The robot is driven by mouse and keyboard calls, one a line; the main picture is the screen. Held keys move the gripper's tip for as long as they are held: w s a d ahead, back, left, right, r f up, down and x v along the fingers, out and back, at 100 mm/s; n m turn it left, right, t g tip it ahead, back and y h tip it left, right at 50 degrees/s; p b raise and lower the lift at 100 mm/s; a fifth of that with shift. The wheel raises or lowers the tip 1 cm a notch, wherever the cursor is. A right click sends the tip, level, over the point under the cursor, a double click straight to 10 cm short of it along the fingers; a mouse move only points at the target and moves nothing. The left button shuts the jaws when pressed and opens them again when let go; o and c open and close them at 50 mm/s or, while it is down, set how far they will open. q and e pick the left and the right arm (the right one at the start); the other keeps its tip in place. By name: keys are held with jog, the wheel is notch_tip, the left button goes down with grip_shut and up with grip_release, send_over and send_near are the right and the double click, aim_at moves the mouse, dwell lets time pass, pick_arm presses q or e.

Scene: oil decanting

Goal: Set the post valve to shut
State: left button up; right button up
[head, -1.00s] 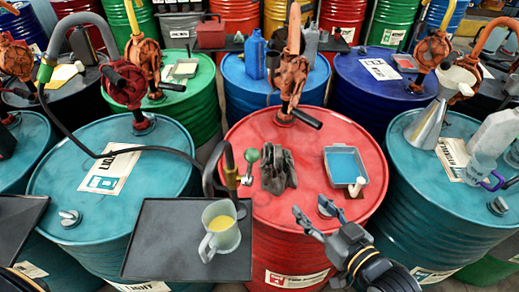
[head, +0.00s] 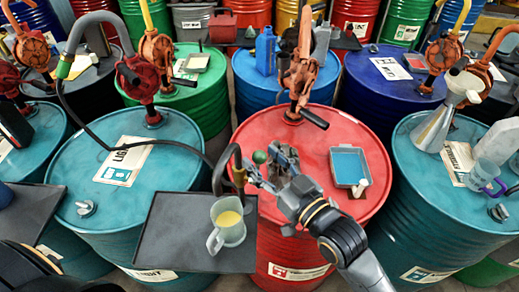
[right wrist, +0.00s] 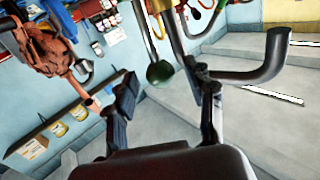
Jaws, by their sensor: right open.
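The post valve sits on a dark curved pipe (head: 218,165) beside the red drum. Its brass body (head: 239,177) is at the pipe's end, and its green ball knob (head: 259,157) stands up to the right. My right gripper (head: 262,172) is open and empty, right at the knob. In the right wrist view the green knob (right wrist: 160,73) appears between the two spread fingers (right wrist: 163,92), a little beyond them; I see no clear contact. The dark pipe (right wrist: 268,62) bends close behind the right-hand finger. My left gripper is out of view.
A jug of yellow oil (head: 227,226) stands on a black tray (head: 172,232) just below the valve. A tray of blue liquid (head: 348,166) sits to the right.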

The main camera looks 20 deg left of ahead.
jog(key=shift+x, duration=0.95)
jog(key=shift+c, duration=0.2)
jog(key=c, duration=1.1)
jog(key=shift+a+f, duration=0.1)
